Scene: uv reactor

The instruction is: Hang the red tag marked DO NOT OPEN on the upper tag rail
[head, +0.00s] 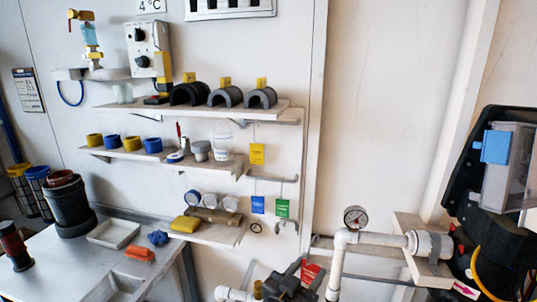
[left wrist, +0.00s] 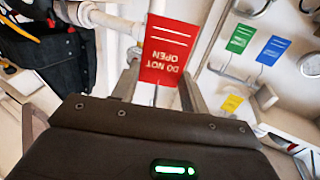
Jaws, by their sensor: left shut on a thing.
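The red DO NOT OPEN tag (left wrist: 165,50) is held between the fingers of my left gripper (left wrist: 158,88) in the left wrist view, its lettering upside down. In the head view the red tag (head: 311,271) shows at the bottom centre, beside my dark left gripper (head: 290,283), below and right of the rails. The upper tag rail (head: 285,122) is on the wall under the top shelf, and a yellow tag (head: 257,153) hangs from it. The lower rail (head: 272,180) carries a blue tag (head: 257,205) and a green tag (head: 282,208). My right gripper is not in view.
White piping with a gauge (head: 355,216) stands right of my left gripper. Wall shelves (head: 215,235) with cups and clamps lie left of the rails. A vertical wall post (head: 313,150) stands just right of the rails. A black device (head: 495,190) is at far right.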

